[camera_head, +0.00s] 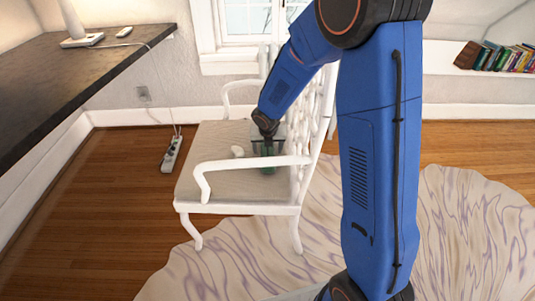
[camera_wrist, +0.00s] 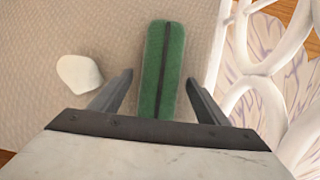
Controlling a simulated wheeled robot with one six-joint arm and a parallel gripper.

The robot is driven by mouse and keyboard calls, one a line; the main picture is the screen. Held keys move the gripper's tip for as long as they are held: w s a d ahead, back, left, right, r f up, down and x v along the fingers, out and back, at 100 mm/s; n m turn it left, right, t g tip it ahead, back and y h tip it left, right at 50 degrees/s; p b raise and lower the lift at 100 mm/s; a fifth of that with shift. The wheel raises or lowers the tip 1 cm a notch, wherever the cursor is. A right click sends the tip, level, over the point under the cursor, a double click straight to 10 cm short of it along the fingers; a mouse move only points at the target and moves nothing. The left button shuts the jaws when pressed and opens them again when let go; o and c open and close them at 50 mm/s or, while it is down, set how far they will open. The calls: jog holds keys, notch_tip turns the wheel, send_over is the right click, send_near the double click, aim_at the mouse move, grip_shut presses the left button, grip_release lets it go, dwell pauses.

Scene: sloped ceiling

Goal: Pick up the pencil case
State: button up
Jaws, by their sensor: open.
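The pencil case (camera_wrist: 153,68) is a long green case with a dark zip line down its middle. It lies on the beige seat of a white armchair. In the head view a green part of it (camera_head: 268,170) shows below my gripper (camera_head: 267,145), partly hidden by the chair's armrest. In the wrist view my gripper (camera_wrist: 160,98) is open, with one finger on each side of the case. The fingers look apart from it. How high they are above the seat is hard to tell.
A small white object (camera_wrist: 80,74) lies on the seat left of the case. The chair's openwork back (camera_wrist: 262,45) stands close on the right. The white armrest (camera_head: 250,163) crosses in front. A dark desk (camera_head: 70,75) is at left.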

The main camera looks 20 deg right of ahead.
jog(key=shift+c, duration=0.6)
jog(key=c, duration=1.1)
